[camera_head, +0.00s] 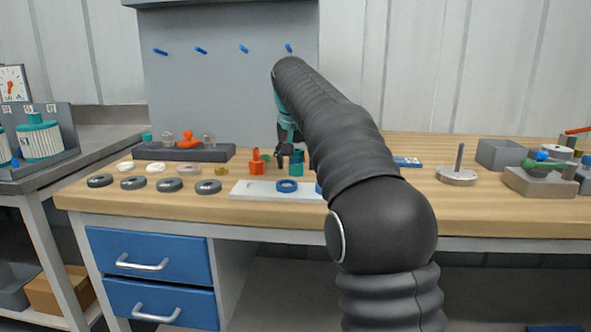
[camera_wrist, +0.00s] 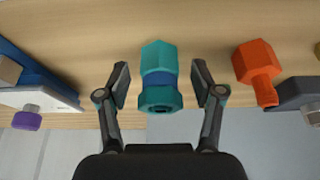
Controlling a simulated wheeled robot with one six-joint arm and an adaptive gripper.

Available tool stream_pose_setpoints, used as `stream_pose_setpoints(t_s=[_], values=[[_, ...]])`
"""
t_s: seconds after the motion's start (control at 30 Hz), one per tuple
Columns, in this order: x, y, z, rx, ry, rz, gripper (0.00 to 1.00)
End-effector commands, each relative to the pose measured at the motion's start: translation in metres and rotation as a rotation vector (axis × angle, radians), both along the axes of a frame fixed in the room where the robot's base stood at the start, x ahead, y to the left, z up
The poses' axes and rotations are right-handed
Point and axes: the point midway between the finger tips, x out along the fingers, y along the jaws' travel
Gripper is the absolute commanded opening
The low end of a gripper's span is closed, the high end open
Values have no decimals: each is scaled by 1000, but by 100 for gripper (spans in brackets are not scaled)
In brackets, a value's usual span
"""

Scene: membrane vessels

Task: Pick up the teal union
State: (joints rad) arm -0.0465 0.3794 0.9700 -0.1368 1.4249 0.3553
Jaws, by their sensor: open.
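The teal union (camera_wrist: 159,57) has two teal hex ends with a blue band between them. In the wrist view it lies between the two open fingers of my gripper (camera_wrist: 160,86), with a visible gap on each side. In the head view the union (camera_head: 296,168) stands on the wooden bench, partly hidden by my arm. My gripper (camera_head: 290,156) is just beside and above it there, and its fingers are small and hard to make out.
An orange fitting (camera_head: 257,162) stands close to the left of the union; it also shows in the wrist view (camera_wrist: 257,70). A white tray (camera_head: 255,191) with a blue ring (camera_head: 286,186) lies in front. A grey rack (camera_head: 180,154) stands at the back left.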

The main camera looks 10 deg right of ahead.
Motion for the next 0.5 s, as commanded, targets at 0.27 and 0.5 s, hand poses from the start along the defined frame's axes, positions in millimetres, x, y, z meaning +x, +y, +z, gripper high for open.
stream_pose_setpoints(t_s=[0.27,0.5], values=[[3,-1,-8,0,-2,0,67],[3,-1,-8,1,-1,0,29]])
